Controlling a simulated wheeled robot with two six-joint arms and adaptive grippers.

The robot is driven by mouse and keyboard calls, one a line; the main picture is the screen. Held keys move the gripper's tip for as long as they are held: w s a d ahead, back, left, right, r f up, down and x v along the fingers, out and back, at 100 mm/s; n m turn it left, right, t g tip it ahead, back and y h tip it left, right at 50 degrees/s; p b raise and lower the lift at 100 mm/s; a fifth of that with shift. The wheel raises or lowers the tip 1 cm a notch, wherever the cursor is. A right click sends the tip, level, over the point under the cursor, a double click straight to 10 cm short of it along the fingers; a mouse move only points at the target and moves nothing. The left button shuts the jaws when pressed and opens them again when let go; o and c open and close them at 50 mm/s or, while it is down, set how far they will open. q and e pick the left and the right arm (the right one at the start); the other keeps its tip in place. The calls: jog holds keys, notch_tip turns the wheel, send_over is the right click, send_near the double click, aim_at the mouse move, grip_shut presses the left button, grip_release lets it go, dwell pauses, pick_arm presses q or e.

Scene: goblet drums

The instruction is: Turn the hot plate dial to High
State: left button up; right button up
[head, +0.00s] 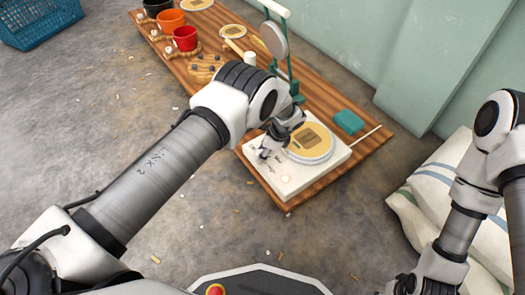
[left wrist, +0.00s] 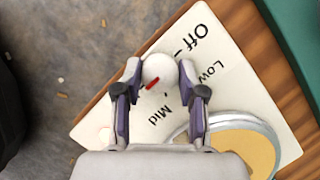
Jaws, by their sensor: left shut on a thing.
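The white hot plate (head: 312,174) lies on the near end of a wooden board. It also shows in the left wrist view (left wrist: 238,84). Its round white dial (left wrist: 159,68) has a red mark pointing to the lower left of that view. The printed words Off, Low and Mid run down the dial's right side; High is not readable. My left gripper (head: 268,154) is down at the dial, its fingers shut on either side of it, as the left wrist view (left wrist: 158,78) shows. My right gripper (head: 405,287) is partly cut off at the bottom edge, apart from the hot plate.
A round yellow-topped plate (head: 322,153) sits on the hot plate, close to my left gripper. A green stand (head: 277,72) and a teal block (head: 349,122) are beyond. Red (head: 185,40) and orange (head: 171,20) cups stand farther back. Pale sacks (head: 430,200) lie right. The near floor is mostly clear.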

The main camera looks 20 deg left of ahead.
pick_arm(q)
jog(key=o, duration=1.1)
jog(key=shift+o, duration=0.2)
jog(key=v, duration=1.2)
jog(key=shift+a, duration=0.1)
